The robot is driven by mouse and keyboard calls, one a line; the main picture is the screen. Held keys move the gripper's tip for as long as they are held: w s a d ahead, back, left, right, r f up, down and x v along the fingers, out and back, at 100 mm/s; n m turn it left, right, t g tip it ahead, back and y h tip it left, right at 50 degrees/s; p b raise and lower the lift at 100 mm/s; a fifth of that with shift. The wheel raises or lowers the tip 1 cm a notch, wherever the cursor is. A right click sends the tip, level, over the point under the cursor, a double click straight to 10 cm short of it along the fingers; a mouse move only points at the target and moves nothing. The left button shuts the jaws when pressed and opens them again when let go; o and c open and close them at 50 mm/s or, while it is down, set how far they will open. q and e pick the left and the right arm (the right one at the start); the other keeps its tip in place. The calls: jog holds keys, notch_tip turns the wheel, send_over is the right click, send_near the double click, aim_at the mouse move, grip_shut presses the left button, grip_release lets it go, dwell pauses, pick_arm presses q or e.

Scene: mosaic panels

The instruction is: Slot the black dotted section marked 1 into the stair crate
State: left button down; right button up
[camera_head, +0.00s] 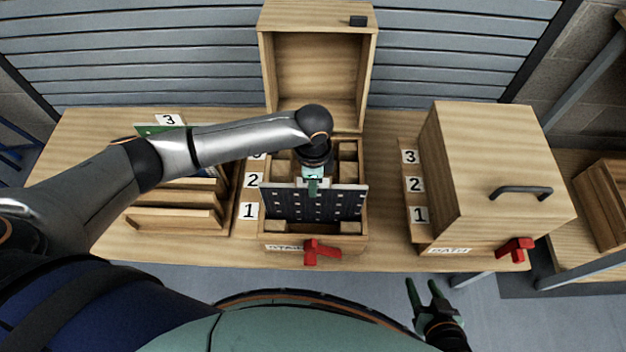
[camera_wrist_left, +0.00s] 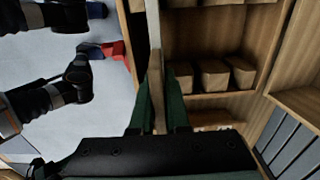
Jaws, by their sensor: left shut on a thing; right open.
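The black panel with rows of pale dots (camera_head: 285,205) is at the front of the open stair crate (camera_head: 272,239), spanning its width. My left gripper (camera_head: 313,188) is shut on its top edge. In the left wrist view the panel's edge (camera_wrist_left: 155,60) runs between the green fingers (camera_wrist_left: 158,105), with the crate's interior to its right. Whether its lower edge is inside a slot is hidden. The number plates 1 (camera_head: 249,210) and 2 (camera_head: 252,180) stand left of the crate. My right gripper (camera_head: 421,285) is open and empty in front of the table.
The crate's lid (camera_head: 315,75) stands open behind it. A red latch (camera_head: 321,253) is on its front. A closed crate (camera_head: 485,175) with a handle stands at right. A wooden rack (camera_head: 172,223) with a green panel (camera_head: 147,130) stands at left.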

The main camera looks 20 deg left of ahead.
pick_arm(q)
jog(key=shift+w+f+b, duration=0.1)
jog(key=shift+f+b, duration=1.05)
jog(key=shift+f, duration=1.25)
jog(key=c, duration=0.8)
grip_release()
jog(key=shift+f, duration=0.1)
notch_tip(320, 180, up, 13)
jog(key=shift+f+p, duration=0.15)
jog(key=shift+p, duration=0.9)
